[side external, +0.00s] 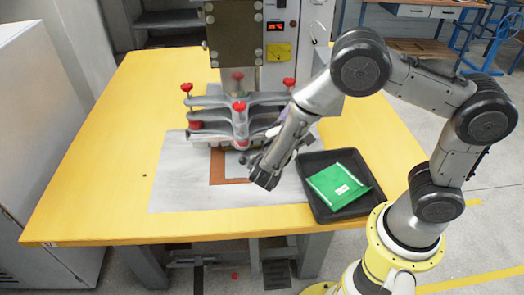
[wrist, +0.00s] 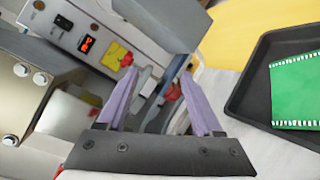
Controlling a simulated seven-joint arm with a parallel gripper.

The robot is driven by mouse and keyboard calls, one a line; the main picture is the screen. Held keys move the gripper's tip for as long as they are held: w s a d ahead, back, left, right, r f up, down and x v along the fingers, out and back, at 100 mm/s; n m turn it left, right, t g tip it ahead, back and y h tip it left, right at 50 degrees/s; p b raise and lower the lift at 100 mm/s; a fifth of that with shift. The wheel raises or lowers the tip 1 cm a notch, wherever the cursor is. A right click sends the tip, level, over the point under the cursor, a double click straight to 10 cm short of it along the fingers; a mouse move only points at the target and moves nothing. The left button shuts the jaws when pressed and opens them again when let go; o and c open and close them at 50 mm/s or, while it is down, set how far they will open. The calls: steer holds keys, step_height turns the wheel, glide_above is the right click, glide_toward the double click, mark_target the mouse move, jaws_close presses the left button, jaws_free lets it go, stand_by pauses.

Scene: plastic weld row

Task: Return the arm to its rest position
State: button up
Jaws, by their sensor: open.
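My gripper (wrist: 165,105) is open in the wrist view, its two purple fingers apart with nothing between them. In the side view the end of my arm hangs over the front right part of the grey mat, just right of the welding fixture and left of the black tray. The fingers are mostly hidden there behind my wrist. The arm is bent, reaching from its yellow base at the lower right over the table.
The welding machine (side external: 232,35) with a grey, red-knobbed fixture (side external: 239,125) stands at the table's back. A black tray (side external: 317,200) holds a green packet (side external: 339,187); they also show in the wrist view. The yellow table (side external: 100,170) is clear at left.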

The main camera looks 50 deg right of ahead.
steer(key=s+d+r+m+g+y, duration=0.2)
steer(key=s+r+m+g+y, duration=0.15)
steer(key=s+r+m, duration=0.35)
steer(key=s+d+r+m+g+y, duration=0.2)
steer(key=s+d+r+m+y, duration=0.1)
steer(key=s+r+y, duration=0.4)
steer(key=s+a+f+t+y, duration=0.1)
steer(key=s+a+t+y, duration=0.4)
steer(key=a, duration=0.6)
steer(key=shift+s+a+f+m, duration=0.2)
steer(key=shift+s+a+m, duration=0.1)
steer(key=shift+s+a, duration=0.1)
steer(key=shift+t+y, duration=0.25)
